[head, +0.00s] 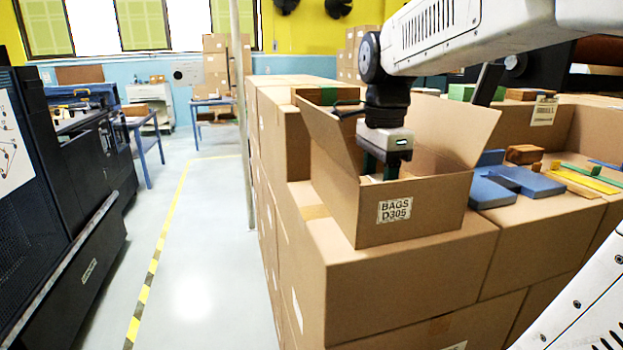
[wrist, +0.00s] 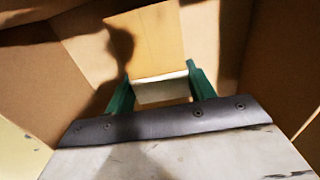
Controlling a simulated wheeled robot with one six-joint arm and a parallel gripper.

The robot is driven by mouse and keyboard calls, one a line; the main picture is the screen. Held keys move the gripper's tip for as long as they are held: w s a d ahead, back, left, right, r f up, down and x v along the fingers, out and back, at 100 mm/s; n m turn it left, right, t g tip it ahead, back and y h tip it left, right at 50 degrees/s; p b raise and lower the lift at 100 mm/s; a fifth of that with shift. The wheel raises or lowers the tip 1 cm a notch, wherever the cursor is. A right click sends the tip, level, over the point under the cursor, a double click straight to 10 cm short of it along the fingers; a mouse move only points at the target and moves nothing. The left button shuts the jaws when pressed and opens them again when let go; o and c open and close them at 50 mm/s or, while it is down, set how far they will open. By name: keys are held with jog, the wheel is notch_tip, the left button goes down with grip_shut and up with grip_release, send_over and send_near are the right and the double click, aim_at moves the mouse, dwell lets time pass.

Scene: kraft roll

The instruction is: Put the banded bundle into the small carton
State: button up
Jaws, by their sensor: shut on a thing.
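The small carton (head: 345,225) is open, flaps up, with a "BAGS D305" label on its front. It stands on a larger brown box. My gripper (head: 381,168) points down inside the carton's opening, its tips partly hidden by the front wall. In the wrist view, its green fingers (wrist: 160,92) are shut on the banded bundle (wrist: 163,96), a tan block with a white strip across it. A paler tan panel lies just beyond; I cannot tell if it belongs to the bundle. The carton's inner walls (wrist: 215,45) surround the fingers. Whether the bundle touches the floor is unclear.
Blue flat packs (head: 515,185) lie right of the carton, beside brown blocks and thin coloured strips. A brown box with a green top (head: 328,96) shows behind the left flap. Stacked boxes (head: 400,290) support everything. A pole (head: 241,120) stands left, by the open aisle.

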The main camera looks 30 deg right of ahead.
jog(key=o, duration=1.1)
jog(key=shift+f, duration=0.15)
jog(key=shift+c, duration=0.2)
notch_tip(320, 180, up, 12)
jog(key=shift+r, duration=0.2)
jog(key=shift+s, duration=0.1)
